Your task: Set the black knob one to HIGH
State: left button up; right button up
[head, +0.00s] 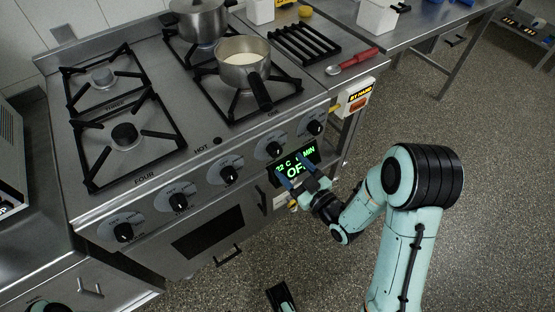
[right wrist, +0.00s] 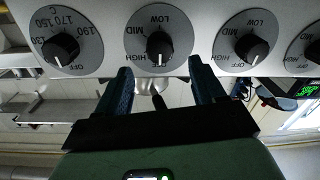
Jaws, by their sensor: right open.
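One black knob (head: 274,149) is above the green display (head: 297,165). In the right wrist view, upside down, a black knob (right wrist: 159,47) sits on a grey LOW, MID, HIGH, OFF dial, its white mark toward OFF. My right gripper (head: 305,183) is open and empty, in front of the display. In the right wrist view its fingers (right wrist: 163,82) are spread below that dial, with the knob lined up with the gap.
A pan of pale liquid (head: 242,66) stands on the front right burner, its black handle pointing forward. A pot (head: 199,18) stands behind it. A red-handled spoon (head: 352,61) lies on the right counter.

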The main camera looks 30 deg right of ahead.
aim_at(278, 154)
jog(key=w, duration=0.6)
jog(key=shift+w+a, duration=0.3)
jog(key=shift+a, duration=0.1)
jog(key=c, duration=1.1)
